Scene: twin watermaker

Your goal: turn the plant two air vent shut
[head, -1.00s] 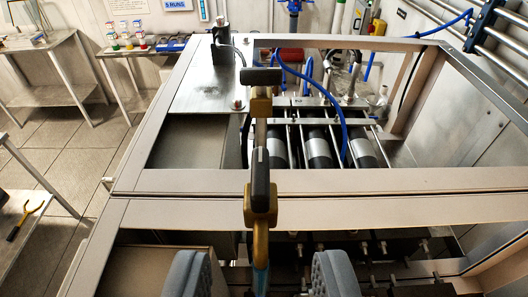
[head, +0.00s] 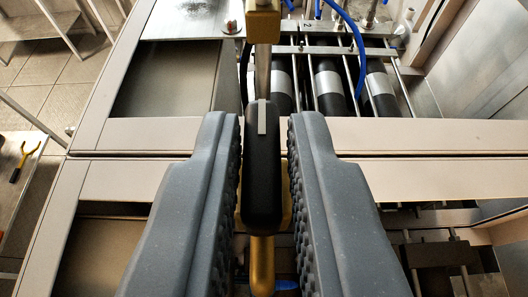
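A black lever handle (head: 263,185) with a pale stripe lies over a brass valve on an upright pipe (head: 262,265). The handle runs lengthwise in the picture, in line with the pipe. No label on it is readable, so I cannot tell by name that it is the plant two air vent. My gripper (head: 264,120) is open, with one grey ribbed finger on each side of the handle. The left finger is very close to the handle; whether it touches is unclear. A small gap shows at the right finger. The valve body is mostly hidden under the handle.
A second brass valve (head: 263,24) shows at the top edge. Beige frame beams (head: 440,135) cross behind my fingers. Black cylinders with silver bands (head: 328,85) and a blue hose (head: 352,40) lie beyond. A plate marked 2 (head: 307,25) is near them.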

